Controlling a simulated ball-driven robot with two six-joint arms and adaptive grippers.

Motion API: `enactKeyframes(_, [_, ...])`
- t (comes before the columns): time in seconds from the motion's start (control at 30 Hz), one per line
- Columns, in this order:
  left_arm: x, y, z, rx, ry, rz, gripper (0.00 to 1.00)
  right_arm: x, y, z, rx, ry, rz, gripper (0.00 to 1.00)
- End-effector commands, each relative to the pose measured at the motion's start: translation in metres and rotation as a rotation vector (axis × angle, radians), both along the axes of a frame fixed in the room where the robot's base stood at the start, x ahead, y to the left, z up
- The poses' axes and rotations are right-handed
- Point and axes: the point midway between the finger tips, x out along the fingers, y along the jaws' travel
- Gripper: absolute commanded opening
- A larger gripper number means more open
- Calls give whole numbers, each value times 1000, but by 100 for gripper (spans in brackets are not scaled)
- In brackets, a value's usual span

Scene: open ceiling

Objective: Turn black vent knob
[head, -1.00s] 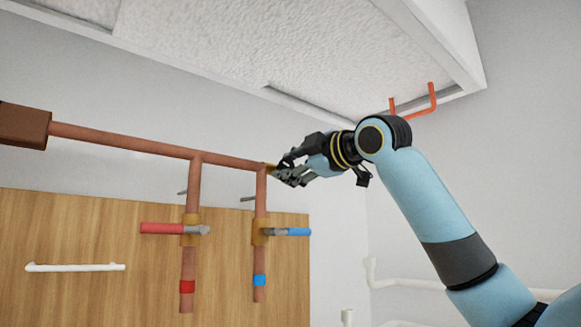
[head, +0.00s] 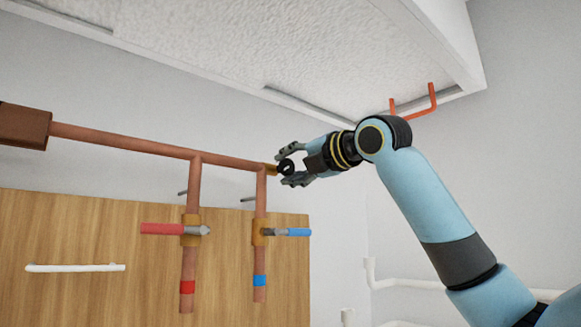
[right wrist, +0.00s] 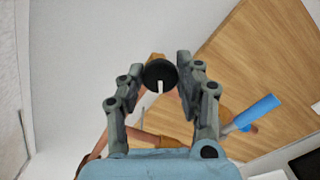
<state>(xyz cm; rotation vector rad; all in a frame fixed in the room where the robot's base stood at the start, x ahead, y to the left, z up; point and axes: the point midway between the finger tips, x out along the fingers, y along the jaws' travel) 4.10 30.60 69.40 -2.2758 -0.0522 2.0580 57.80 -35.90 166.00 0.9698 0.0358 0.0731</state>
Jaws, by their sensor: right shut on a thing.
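The black vent knob (head: 285,166) sits at the right end of the horizontal copper pipe, on a brass fitting (head: 271,169). My right gripper (head: 291,165) is shut on the knob, with one finger above it and one below in the head view. In the right wrist view the round knob (right wrist: 160,74), with a white mark on its face, is between the two fingertips (right wrist: 160,78). My left gripper is not in view.
A red-handled valve (head: 163,228) and a blue-handled valve (head: 297,232) are on the vertical pipes below. A wooden panel (head: 95,235) is behind them. An orange bent pipe (head: 432,98) hangs from the ceiling at the right.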

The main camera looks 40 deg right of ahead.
Motion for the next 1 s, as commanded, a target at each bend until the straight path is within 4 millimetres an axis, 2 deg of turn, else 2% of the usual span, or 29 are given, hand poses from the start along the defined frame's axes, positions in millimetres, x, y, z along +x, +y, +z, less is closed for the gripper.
enactKeyframes(0.2, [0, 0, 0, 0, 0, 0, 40, 1, 0, -4, -182, -3, 2, 2])
enactKeyframes(0.5, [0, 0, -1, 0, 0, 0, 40, 1, 0, -5, -362, -16, 3, 2])
enactKeyframes(1.0, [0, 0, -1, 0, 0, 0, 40, 1, 0, -6, -445, -20, 5, 2])
